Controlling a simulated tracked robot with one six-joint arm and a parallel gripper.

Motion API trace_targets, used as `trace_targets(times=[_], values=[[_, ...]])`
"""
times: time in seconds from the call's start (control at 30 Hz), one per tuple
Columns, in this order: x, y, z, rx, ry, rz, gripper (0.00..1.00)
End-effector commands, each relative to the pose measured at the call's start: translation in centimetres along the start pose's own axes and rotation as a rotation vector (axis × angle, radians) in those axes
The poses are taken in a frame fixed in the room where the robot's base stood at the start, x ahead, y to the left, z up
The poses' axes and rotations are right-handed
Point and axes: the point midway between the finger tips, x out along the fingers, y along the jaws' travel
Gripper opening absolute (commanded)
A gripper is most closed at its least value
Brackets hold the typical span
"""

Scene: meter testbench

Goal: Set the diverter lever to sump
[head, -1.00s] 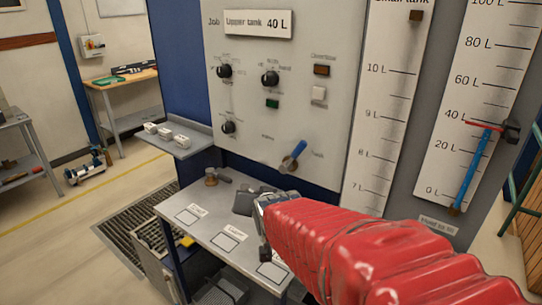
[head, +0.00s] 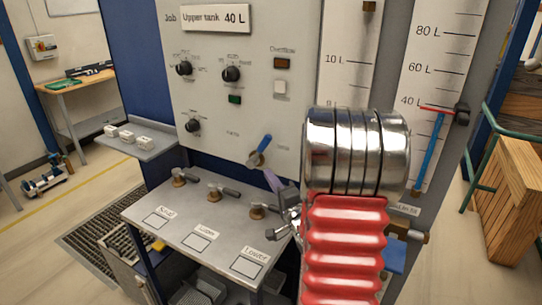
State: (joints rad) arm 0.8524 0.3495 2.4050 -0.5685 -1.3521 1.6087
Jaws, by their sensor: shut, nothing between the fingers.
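The diverter lever (head: 260,151) is a blue handle on a round pivot, low on the pale control panel (head: 225,115). It tilts up and to the right. Small labels flank it, too blurred to read. My gripper (head: 274,184) is below and slightly right of the lever, in front of the panel's lower edge. Its fingers are shut and empty, and appear apart from the lever. My red sleeve and silver wrist rings cover the area to its right.
Three brass valves with grey handles, one of them here (head: 179,177), stand on the grey bench (head: 178,240) below the panel. A small shelf with white blocks (head: 127,136) is at the left. Knobs (head: 184,68) and buttons sit above the lever. Tank scales (head: 432,75) stand at the right.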

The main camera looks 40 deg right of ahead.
Motion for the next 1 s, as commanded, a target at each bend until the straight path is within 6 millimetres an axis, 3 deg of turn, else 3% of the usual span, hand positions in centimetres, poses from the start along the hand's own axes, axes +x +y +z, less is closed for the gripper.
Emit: trace_targets(times=[0.2,0.47,1.0], values=[[-3.2,1.4,-3.5,0.258,0.012,-0.164,0.0],[-6.5,1.7,-5.7,0.454,-0.001,-0.309,0.0],[-6.3,1.4,-5.8,0.469,-0.005,-0.323,0.0]])
